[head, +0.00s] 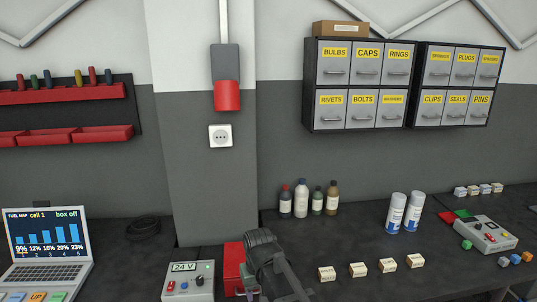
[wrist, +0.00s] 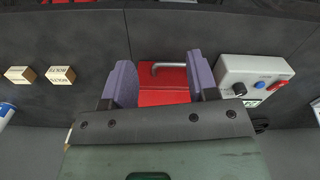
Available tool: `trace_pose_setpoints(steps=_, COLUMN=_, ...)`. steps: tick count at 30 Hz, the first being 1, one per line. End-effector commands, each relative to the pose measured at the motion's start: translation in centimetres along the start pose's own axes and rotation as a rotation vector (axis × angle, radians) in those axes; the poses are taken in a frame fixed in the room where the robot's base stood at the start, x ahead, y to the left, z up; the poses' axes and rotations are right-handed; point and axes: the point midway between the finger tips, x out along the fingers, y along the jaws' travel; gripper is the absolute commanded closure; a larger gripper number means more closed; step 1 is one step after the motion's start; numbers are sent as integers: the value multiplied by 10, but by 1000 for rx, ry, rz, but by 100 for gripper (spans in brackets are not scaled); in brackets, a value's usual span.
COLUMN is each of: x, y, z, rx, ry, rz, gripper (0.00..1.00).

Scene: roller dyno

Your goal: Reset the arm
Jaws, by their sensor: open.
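My gripper (wrist: 160,61) shows in the wrist view with its two purple-grey fingers spread apart and nothing between them. Beyond the fingers lies a red box (wrist: 160,97) with a metal handle. In the head view the dark end of my arm is low in the middle, over the workbench (head: 335,232), and its fingertips are not clear there. The red box (head: 232,262) is just left of and partly behind my arm.
A 24 V supply box (head: 188,282) stands left of my arm, with a laptop (head: 45,250) farther left. Several small labelled blocks (head: 358,270), two spray cans (head: 394,213) and bottles (head: 301,198) stand to the right. Drawer cabinets (head: 358,85) hang on the wall.

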Motion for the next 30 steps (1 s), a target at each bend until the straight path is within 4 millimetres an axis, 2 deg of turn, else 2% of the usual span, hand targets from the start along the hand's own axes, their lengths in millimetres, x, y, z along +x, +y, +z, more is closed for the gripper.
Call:
trace_pose_setpoints(steps=1, x=17, y=34, z=52, rx=59, ry=0, rz=0, gripper=46)
trace_pose_setpoints(steps=3, x=27, y=72, z=101, rx=139, ry=0, rz=0, gripper=46)
trace_pose_setpoints(steps=6, x=40, y=113, z=155, rx=251, ry=0, rz=0, gripper=46)
trace_pose_setpoints(steps=8, x=45, y=132, z=174, rx=308, ry=0, rz=0, gripper=46)
trace_pose_setpoints(steps=10, x=48, y=149, z=179, rx=353, ry=0, rz=0, gripper=46)
trace_pose_setpoints(steps=12, x=48, y=156, z=179, rx=370, ry=0, rz=0, gripper=46)
trace_pose_setpoints(steps=30, x=46, y=156, z=178, rx=368, ry=0, rz=0, gripper=46)
